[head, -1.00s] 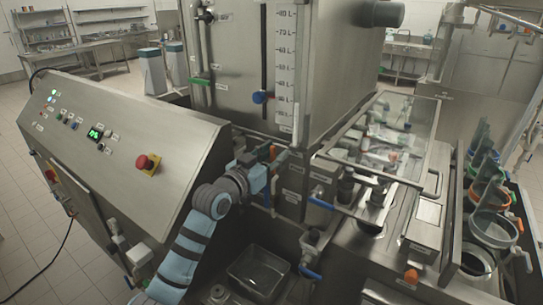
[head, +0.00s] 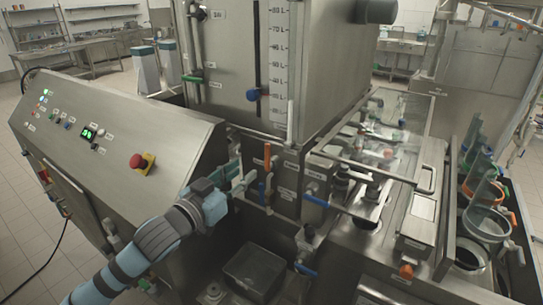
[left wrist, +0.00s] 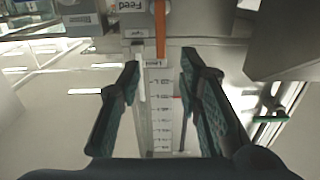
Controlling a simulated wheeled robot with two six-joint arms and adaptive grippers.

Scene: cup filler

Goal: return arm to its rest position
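My left gripper (head: 238,178) is in front of the machine, just left of the valve piping, with its teal fingers pointing at it. In the left wrist view the two fingers (left wrist: 158,75) are spread apart with nothing between them. An upright orange valve lever (head: 266,158) stands just right of the fingers in the head view. It shows beyond the fingertips, apart from them, in the left wrist view (left wrist: 159,30), beside a "Feed" label (left wrist: 131,6). My right gripper is not in view.
A slanted control panel (head: 110,135) with a red emergency button (head: 138,160) stands left of the gripper. The scaled tank (head: 235,65) rises behind. Blue-handled valves (head: 318,198) and a grey bin (head: 252,270) are to the right and below. Cups (head: 488,222) line the far right.

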